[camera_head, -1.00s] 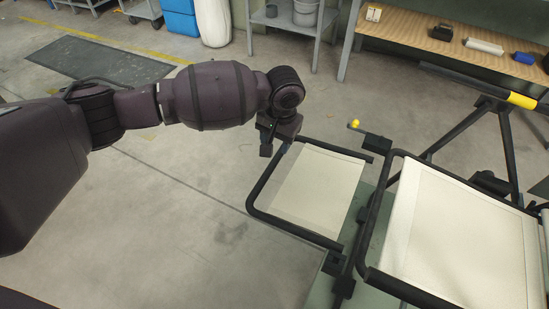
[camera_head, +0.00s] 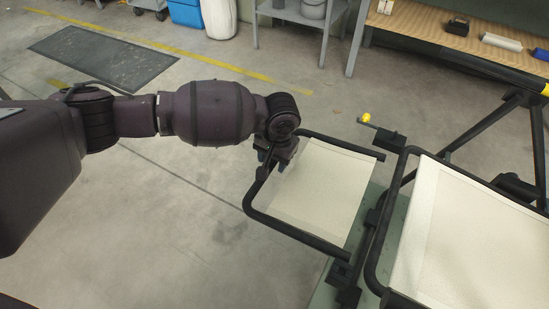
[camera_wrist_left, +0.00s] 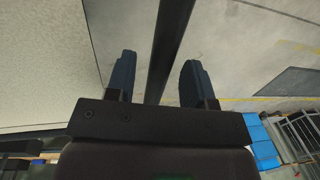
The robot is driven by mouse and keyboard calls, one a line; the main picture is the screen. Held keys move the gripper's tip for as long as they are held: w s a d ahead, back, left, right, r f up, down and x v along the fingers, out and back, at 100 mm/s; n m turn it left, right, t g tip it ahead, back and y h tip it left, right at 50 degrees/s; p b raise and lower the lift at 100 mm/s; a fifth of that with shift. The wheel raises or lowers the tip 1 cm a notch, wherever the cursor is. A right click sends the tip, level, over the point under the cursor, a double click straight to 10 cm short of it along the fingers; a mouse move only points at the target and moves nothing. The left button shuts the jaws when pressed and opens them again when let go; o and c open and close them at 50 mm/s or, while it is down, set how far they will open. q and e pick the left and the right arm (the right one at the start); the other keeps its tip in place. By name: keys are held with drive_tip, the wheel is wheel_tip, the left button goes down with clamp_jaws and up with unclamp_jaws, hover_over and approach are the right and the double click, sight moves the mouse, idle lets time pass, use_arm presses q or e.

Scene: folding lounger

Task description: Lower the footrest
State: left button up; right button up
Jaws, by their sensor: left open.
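The footrest (camera_head: 318,190) is a cream panel in a black tube frame, in the middle of the head view. It extends left from the lounger's larger cream seat (camera_head: 465,240). My left gripper (camera_head: 268,160) is at the footrest's outer left tube, near its far corner. In the left wrist view my gripper (camera_wrist_left: 157,78) is open, with its two dark fingers on either side of the black tube (camera_wrist_left: 168,45). Whether a finger touches the tube is not clear. The cream panel also shows in the left wrist view (camera_wrist_left: 45,60). My right gripper is not in view.
A yellow-tipped lever (camera_head: 368,118) stands beyond the footrest. A wooden-topped bench (camera_head: 430,28) and a grey shelf (camera_head: 310,15) are at the back. A dark mat (camera_head: 103,58) lies on the floor at far left. The floor left of the footrest is clear.

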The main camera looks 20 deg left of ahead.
use_arm(q)
drive_tip(key=shift+c, duration=0.2)
clamp_jaws()
drive_tip(key=shift+f, duration=0.1)
